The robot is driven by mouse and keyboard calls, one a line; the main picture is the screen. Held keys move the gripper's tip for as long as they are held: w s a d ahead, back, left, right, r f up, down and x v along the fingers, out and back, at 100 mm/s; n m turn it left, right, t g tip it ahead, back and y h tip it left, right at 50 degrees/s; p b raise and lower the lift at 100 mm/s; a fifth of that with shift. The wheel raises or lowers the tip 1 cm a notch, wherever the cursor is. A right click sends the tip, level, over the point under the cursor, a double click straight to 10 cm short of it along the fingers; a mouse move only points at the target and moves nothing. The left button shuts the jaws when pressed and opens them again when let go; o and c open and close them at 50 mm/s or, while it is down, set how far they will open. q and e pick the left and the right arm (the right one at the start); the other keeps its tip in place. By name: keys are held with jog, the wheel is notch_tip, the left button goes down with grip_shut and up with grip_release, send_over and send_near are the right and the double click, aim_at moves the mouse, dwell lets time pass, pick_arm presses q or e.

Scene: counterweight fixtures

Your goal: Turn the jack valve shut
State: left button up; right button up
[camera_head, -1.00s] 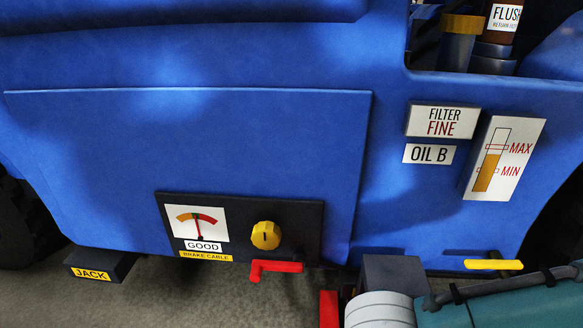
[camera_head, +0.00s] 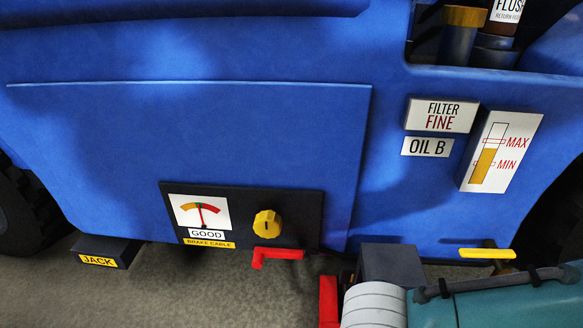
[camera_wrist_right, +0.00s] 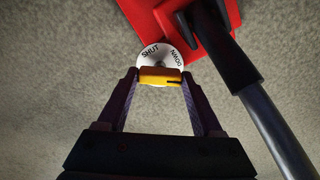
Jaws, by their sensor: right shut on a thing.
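In the right wrist view the jack valve is a round white dial (camera_wrist_right: 156,54) marked SHUT and DOWN, with a yellow handle (camera_wrist_right: 160,78) across its lower part. My right gripper (camera_wrist_right: 160,80) is shut on this handle, one finger on each side. The handle lies about crosswise in that picture, with a dark mark near its right end. In the head view my right arm comes in at the bottom right, and its gripper and the valve are hidden or out of frame. My left gripper is in neither view.
A red part (camera_wrist_right: 190,25) and a grey rod (camera_wrist_right: 272,135) stand close beside the right gripper. In the head view the blue vehicle body carries a gauge panel (camera_head: 290,205) with a yellow knob (camera_head: 267,224), a red lever (camera_head: 277,254) and a JACK block (camera_head: 120,250).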

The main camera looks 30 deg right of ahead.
jog(key=m+p, duration=0.2)
jog(key=m, duration=0.3)
jog(key=shift+r+m+p, duration=0.1)
jog(key=shift+m+p, duration=0.2)
jog(key=m+p, duration=0.1)
jog(key=m, duration=0.4)
jog(key=shift+m, duration=0.3)
jog(key=o, duration=1.4)
jog(key=shift+c, duration=0.2)
jog(key=shift+p, duration=0.3)
notch_tip(320, 180, up, 10)
jog(key=p, duration=0.9)
